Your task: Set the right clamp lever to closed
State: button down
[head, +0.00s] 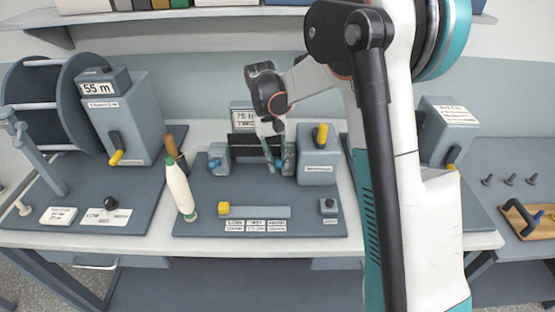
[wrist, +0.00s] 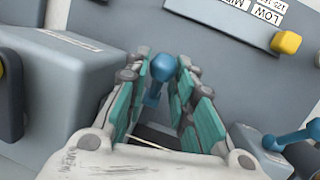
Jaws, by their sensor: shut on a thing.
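My gripper (head: 278,163) reaches down at the middle of the bench rig, just left of the grey box with the yellow handle. In the wrist view its teal-padded fingers (wrist: 157,84) are shut on the right clamp lever (wrist: 163,67), a blue lever with a round knob.
The grey box (head: 318,172) with a yellow handle stands close beside my gripper. A white bobbin (head: 180,189) stands at the left of the panel. A yellow button (head: 223,208) and label plates are in front. A display (head: 241,117) is behind.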

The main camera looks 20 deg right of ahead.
jog(key=c, duration=1.4)
grip_release()
jog(key=shift+w, duration=0.1)
jog(key=v, duration=1.2)
jog(key=s+r+n+t+b, duration=0.1)
jog(key=s+r+t, duration=0.15)
jog(key=s, duration=0.45)
jog(key=s+r+t, duration=0.2)
jog(key=s+t, duration=0.1)
jog(key=s, duration=0.5)
jog(key=s+f+t, duration=0.1)
jog(key=s+f, duration=0.1)
jog(key=s, duration=0.2)
jog(key=s+f+n+t+b, duration=0.1)
jog(key=s+f+t, duration=0.1)
jog(key=s, duration=0.2)
jog(key=s+f+t+y, duration=0.1)
jog(key=s+f+t, duration=0.1)
jog(key=s, duration=0.2)
jog(key=shift+s+d+f+b, duration=0.15)
jog(key=shift+d+b, duration=0.15)
jog(key=shift+d, duration=0.05)
